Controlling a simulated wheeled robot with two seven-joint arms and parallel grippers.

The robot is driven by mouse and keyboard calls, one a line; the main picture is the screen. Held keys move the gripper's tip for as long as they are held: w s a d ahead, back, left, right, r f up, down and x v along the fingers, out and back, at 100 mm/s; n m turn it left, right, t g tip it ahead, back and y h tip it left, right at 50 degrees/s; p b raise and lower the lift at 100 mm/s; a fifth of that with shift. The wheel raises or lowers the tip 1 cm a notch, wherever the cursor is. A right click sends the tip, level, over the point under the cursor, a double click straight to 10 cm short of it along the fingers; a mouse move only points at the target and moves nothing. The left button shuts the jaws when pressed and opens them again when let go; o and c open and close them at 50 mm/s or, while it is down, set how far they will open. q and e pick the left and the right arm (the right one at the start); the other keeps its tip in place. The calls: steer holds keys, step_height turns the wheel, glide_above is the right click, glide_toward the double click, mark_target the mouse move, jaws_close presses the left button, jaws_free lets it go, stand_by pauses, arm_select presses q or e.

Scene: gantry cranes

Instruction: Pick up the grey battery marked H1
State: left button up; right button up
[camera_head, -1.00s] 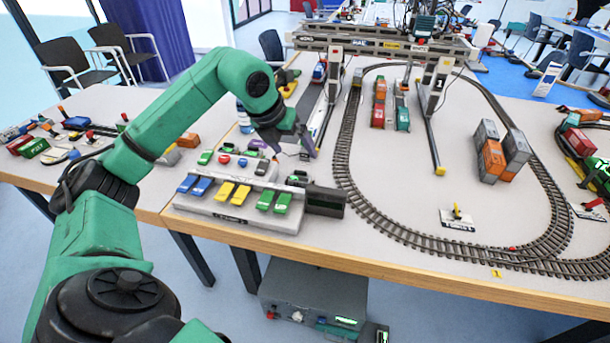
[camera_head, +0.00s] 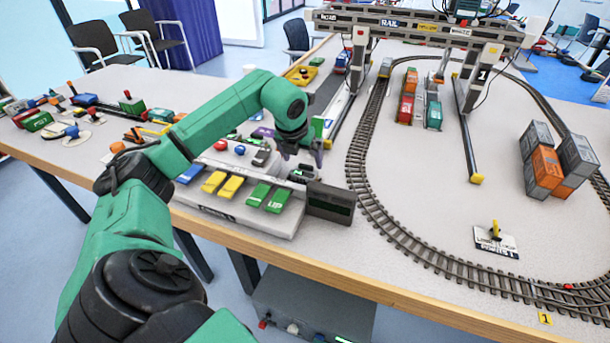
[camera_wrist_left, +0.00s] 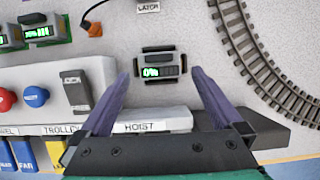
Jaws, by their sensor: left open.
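In the left wrist view, a small dark grey block (camera_wrist_left: 160,69) with a green "0%" display sits in a dark-edged holder above the HOIST label. It looks like a battery; no H1 mark is readable. My left gripper (camera_wrist_left: 160,78) is open, its purple fingers on either side of the block with clear gaps. In the head view the left gripper (camera_head: 312,152) hangs over the back right of the control panel (camera_head: 235,215), partly hidden by its wrist. Two blocks with green displays (camera_wrist_left: 40,32) stand at the upper left of the wrist view. My right gripper is out of view.
A dark box (camera_head: 330,203) adjoins the panel's right end. The oval rail track (camera_head: 365,180) curves close by on the right. A gantry crane (camera_head: 420,25) stands behind.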

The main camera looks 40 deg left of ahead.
mark_target(305, 172)
arm_select(q)
steer(key=x, duration=0.6)
steer(key=shift+s+p, duration=0.2)
steer(key=shift+p, duration=0.15)
steer(key=c, duration=1.3)
